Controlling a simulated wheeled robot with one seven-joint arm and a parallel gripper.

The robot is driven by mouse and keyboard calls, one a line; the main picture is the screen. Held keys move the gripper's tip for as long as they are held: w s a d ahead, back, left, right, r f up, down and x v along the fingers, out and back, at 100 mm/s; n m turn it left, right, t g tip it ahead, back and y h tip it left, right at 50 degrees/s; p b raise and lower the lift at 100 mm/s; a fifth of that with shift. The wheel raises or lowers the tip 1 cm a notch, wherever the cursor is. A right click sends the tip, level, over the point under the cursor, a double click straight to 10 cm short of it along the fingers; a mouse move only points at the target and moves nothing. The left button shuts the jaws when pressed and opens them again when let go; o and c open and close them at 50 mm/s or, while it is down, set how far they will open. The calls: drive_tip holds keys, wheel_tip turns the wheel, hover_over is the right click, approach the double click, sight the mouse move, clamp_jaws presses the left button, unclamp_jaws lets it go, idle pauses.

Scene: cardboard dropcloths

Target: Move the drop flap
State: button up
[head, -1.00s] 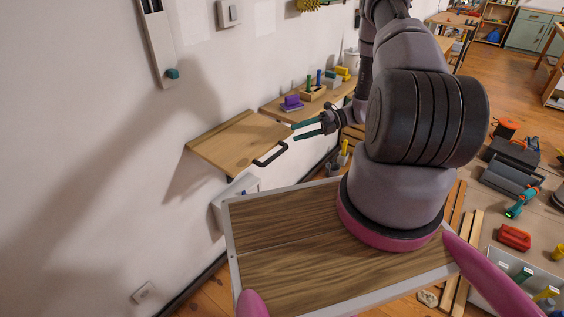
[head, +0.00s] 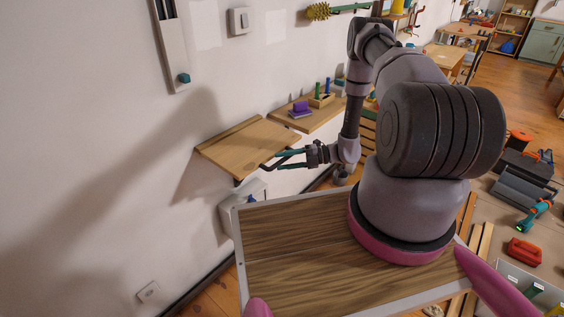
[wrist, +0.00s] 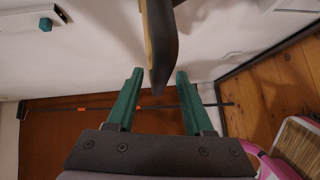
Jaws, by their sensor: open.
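The drop flap (head: 246,146) is a wooden board that stands out from the white wall, roughly level, in the head view. Its dark handle is at its front right edge, mostly hidden by my fingers there. In the wrist view the flap's wooden edge (wrist: 147,35) shows nearly edge-on, with the dark handle (wrist: 161,50) beside it. My gripper (head: 274,162) is at the flap's front edge with its green fingers apart. In the wrist view the handle's end lies between the open fingertips (wrist: 158,75); I cannot tell whether either finger touches it.
A wall shelf (head: 308,115) with a purple block (head: 300,109) and pegs stands just beyond the flap. A white box (head: 240,205) is on the wall below it. A wood-topped surface with a pale rim (head: 237,250) is in front. Tools lie at the right.

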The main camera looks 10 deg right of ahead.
drive_tip(key=shift+a, duration=0.4)
clamp_jaws()
drive_tip(key=shift+f, duration=0.1)
idle(1.1)
